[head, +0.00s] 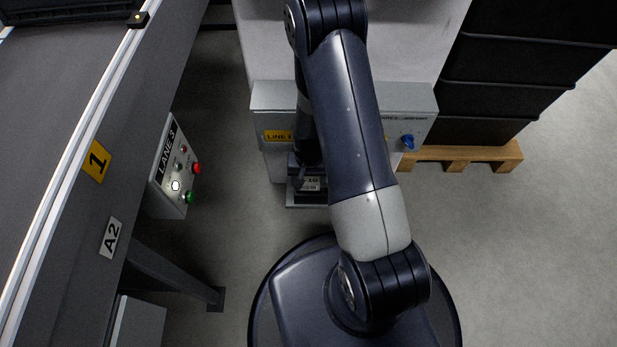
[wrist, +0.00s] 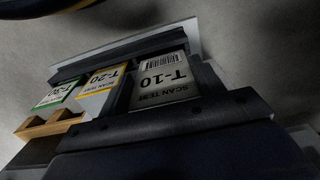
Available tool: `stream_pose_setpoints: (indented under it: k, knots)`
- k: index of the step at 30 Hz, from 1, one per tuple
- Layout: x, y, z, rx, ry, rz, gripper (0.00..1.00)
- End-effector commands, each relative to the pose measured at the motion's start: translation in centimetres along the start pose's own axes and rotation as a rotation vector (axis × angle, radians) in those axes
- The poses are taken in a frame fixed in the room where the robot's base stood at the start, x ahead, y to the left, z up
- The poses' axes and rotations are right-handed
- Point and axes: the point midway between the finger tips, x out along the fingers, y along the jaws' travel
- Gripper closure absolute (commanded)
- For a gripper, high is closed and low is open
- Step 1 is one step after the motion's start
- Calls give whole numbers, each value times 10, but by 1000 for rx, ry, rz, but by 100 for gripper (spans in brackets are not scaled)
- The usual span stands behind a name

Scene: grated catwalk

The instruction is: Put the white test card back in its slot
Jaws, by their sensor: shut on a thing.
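The white test card, marked T-10 SCAN TEST with a barcode (wrist: 163,80), is between the two dark fingers of my gripper (wrist: 152,88) in the wrist view. My gripper is shut on it. In the head view the card (head: 311,184) shows small below my arm, low in front of the grey cabinet. Beside it in the wrist view are a yellow-edged T-20 card (wrist: 101,82) and a green-edged T-30 card (wrist: 56,95). A wooden holder (wrist: 50,126) shows in part at their left. The white card's lower edge and its slot are hidden.
A grey box with a yellow line label and blue knob (head: 407,141) is behind my arm. A LANE 3 button box (head: 173,172) and conveyor (head: 60,120) stand at left. Black crates (head: 490,100) on a pallet (head: 470,155) are at right. The floor at right is clear.

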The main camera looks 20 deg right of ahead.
Motion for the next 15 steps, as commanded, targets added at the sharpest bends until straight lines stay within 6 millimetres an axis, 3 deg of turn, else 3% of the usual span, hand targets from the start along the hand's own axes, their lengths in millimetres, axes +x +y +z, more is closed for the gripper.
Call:
stream_pose_setpoints:
  k: [15]
  knots:
    - [23, 0, 0, 0, 0, 0, 58]
